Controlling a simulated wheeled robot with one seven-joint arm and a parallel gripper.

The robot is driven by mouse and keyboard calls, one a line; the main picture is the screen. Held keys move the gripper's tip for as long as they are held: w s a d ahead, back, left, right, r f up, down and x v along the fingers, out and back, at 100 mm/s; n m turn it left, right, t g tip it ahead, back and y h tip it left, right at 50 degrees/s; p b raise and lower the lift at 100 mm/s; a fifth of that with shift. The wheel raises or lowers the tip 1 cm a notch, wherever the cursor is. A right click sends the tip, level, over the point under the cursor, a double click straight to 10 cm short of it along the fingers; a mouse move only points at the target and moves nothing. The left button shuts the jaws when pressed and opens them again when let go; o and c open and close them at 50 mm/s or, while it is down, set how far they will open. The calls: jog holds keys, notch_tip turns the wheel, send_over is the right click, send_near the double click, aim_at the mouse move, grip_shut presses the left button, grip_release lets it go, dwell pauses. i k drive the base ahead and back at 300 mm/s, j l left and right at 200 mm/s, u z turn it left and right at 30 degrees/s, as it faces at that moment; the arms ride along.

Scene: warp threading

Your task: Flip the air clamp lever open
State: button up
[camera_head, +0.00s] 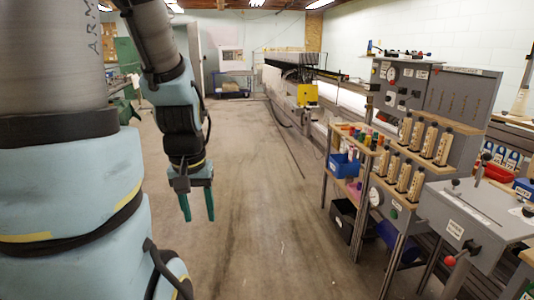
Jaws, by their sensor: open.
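My gripper (197,206) hangs down at the left of the middle, over the bare floor. Its two green fingers are apart, with nothing between them. The grey machine (470,220) stands at the right, well away from my gripper. A lever with a red knob (449,261) sticks out of its front, low at the right. Another lever with a dark knob (456,183) stands on its top. I cannot tell from this view which of these, if either, is the air clamp lever.
A wooden shelf stand (352,131) with coloured spools and a blue bin (344,165) stands left of the machine. A grey panel with a gauge (400,85) rises behind. The floor (270,220) between my arm and the stand is clear.

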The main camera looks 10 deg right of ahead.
aim_at(402, 102)
jog(key=i, duration=2)
jog(key=i+z, duration=0.25)
jog(key=i, duration=0.25)
jog(key=i+j+z, duration=0.25)
jog(key=i, duration=0.25)
jog(key=i+j+z, duration=0.25)
jog(key=i, duration=0.25)
jog(key=i+j+z, duration=0.2)
jog(key=z, duration=0.2)
jog(key=i+j+z, duration=0.25)
jog(key=z, duration=0.2)
jog(key=i+j+z, duration=0.25)
jog(key=z, duration=0.15)
jog(key=i+j+z, duration=0.1)
jog(key=j+z, duration=1.05)
jog(key=j, duration=0.3)
jog(key=j+z, duration=0.3)
jog(key=j, duration=0.3)
jog(key=i+l, duration=0.95)
jog(key=l, duration=0.2)
